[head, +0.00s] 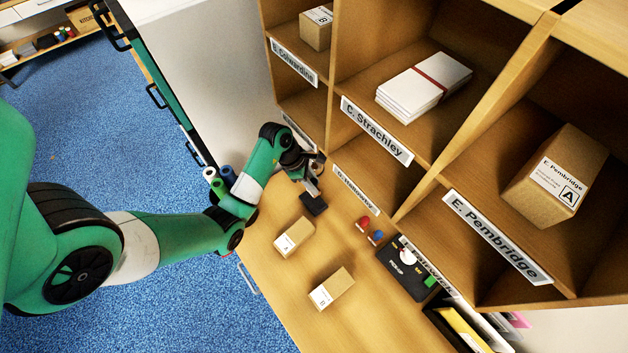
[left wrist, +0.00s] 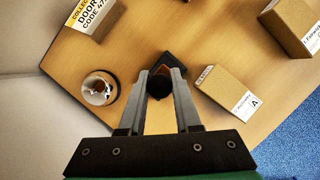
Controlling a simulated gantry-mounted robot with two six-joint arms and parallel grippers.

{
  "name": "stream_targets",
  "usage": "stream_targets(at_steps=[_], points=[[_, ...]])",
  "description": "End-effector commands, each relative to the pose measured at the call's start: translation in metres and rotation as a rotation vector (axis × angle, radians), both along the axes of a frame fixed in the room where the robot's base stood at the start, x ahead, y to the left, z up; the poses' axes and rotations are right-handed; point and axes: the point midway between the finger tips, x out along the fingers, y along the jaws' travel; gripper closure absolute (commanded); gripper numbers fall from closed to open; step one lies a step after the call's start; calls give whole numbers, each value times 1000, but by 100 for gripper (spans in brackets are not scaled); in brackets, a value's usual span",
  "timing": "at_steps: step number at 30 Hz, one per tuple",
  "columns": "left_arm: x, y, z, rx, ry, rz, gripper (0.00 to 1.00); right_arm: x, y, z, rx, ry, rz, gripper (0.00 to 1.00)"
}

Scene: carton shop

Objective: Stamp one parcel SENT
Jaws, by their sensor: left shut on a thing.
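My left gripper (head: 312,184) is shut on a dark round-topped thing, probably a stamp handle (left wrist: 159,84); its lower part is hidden. Just beyond the fingertips is a small black ink pad (head: 314,204), which shows reddish in the left wrist view (left wrist: 177,66). I cannot tell whether the held thing touches it. One brown parcel (head: 296,236) with a white label lies on the table near the pad, and shows with the letter A in the left wrist view (left wrist: 226,88). A second labelled parcel (head: 333,287) lies nearer the front. My right gripper is not in view.
A red knobbed thing (head: 363,222) and a blue one (head: 376,237) stand right of the pad, by a black pick-up board (head: 405,275). Named wooden pigeonholes (head: 374,130) rise behind. A round metallic thing (left wrist: 98,88) stands left of the gripper.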

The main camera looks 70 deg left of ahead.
Motion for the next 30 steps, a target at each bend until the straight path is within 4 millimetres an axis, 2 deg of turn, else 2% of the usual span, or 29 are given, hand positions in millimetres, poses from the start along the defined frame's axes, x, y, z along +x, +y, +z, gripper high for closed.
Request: stream_targets(at_steps=[5, 15, 21, 30], points=[[0, 0, -13, -2, 2, 1, 100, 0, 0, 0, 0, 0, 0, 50], [0, 0, -51, -2, 2, 0, 100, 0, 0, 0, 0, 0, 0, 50], [0, 0, -59, 0, 0, 0, 100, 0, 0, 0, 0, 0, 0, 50], [0, 0, -59, 0, 0, 0, 100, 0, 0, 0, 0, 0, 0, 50]])
